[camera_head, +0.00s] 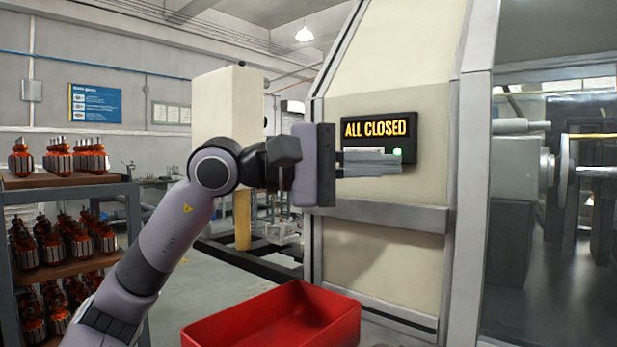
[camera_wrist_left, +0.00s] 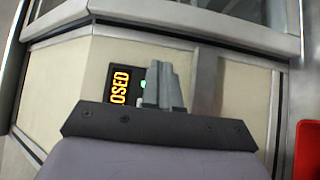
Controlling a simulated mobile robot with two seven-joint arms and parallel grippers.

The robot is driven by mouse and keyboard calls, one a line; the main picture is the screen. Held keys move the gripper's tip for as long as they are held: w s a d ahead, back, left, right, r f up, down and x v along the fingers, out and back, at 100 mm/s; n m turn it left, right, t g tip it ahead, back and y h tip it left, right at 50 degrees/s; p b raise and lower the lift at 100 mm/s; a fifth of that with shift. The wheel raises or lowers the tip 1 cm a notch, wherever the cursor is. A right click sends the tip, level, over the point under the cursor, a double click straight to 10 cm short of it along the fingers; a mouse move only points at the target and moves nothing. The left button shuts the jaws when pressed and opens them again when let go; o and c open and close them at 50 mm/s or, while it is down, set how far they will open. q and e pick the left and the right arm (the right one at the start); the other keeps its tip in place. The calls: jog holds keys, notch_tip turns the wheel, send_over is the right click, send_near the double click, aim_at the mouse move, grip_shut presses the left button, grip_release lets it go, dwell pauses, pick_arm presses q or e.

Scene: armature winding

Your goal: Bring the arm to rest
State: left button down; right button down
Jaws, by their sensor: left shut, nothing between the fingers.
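My left arm comes in from the left in the head view, raised and stretched to the right. My left gripper (camera_head: 400,163) is shut and empty, its fingers in front of the lower part of the display panel on the cream machine housing. The panel (camera_head: 375,128) reads "ALL CLOSED" in orange letters and has a green light by the fingertips. In the left wrist view the shut fingers (camera_wrist_left: 163,85) cover part of the same panel (camera_wrist_left: 119,90). I cannot tell whether the fingertips touch the panel. My right gripper is not in view.
A red bin (camera_head: 275,325) stands below the gripper. A shelf rack (camera_head: 70,185) with several copper-wound armatures stands at the left. The cream machine (camera_head: 385,255) and its glazed bay (camera_head: 560,200) fill the right. Floor shows between rack and bin.

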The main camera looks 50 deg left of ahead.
pick_arm(q)
jog(key=b+v, duration=0.4)
jog(key=v, duration=0.3)
jog(key=shift+s, duration=0.35)
